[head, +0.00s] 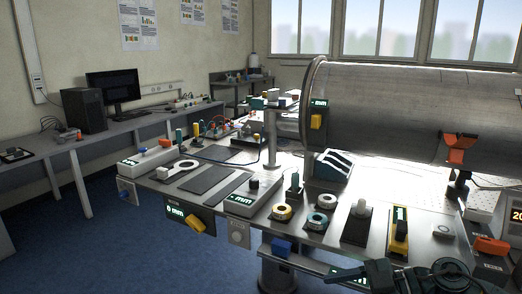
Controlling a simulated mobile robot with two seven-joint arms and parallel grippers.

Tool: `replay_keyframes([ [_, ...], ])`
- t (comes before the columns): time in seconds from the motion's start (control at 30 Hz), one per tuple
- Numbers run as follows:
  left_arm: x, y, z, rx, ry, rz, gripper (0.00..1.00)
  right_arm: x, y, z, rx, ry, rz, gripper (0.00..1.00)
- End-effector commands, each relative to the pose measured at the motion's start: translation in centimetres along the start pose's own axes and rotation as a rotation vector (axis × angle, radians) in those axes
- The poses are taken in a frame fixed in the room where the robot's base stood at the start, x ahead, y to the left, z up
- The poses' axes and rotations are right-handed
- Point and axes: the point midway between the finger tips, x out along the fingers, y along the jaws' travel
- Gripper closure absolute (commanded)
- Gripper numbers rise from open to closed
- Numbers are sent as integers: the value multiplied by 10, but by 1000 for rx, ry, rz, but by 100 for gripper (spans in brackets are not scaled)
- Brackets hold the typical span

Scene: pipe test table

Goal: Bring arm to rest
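A dark arm part of mine, which looks like my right arm (445,278), shows at the bottom right corner. It lies at the front edge of the test table (285,235). Its narrow end points left, in front of the yellow gauge. No fingertips can be made out, so I cannot tell whether this gripper is open or shut, or whether it holds anything. My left arm and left gripper are not in the picture. A large grey pipe (410,105) lies across the back right of the table.
Open blue floor (120,255) lies at left.

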Motion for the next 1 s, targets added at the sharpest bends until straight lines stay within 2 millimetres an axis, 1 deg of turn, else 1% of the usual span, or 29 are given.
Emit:
replay_keyframes([
  [0.03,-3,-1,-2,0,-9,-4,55,24,-10,-14,2,134,56,33],
  [0.1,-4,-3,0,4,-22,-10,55,44,-14,-26,9,276,194,33],
  [0.17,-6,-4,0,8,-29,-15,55,55,-15,-28,40,350,337,33],
  [0.2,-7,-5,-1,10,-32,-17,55,59,-16,-26,74,374,436,33],
  [0.27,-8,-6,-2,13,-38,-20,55,62,-20,-14,141,367,586,33],
  [0.33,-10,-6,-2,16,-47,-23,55,62,-30,10,239,300,744,33],
  [0.37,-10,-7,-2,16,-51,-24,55,62,-37,23,286,256,800,33],
  [0.43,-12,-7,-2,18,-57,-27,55,61,-60,54,397,128,896,33],
  [0.47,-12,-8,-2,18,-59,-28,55,61,-72,67,444,70,922,33],
  [0.5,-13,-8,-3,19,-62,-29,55,60,-89,83,501,-8,943,33],
  [0.57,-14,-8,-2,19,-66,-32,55,61,-115,102,575,-112,950,33],
  [0.6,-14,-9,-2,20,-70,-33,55,61,-129,111,613,-165,945,33],
  [0.7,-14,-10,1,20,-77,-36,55,62,-156,125,675,-257,925,33],
  [0.8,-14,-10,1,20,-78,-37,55,63,-169,131,700,-297,910,33],
  [1.0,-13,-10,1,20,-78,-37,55,63,-170,131,701,-299,909,33],
])
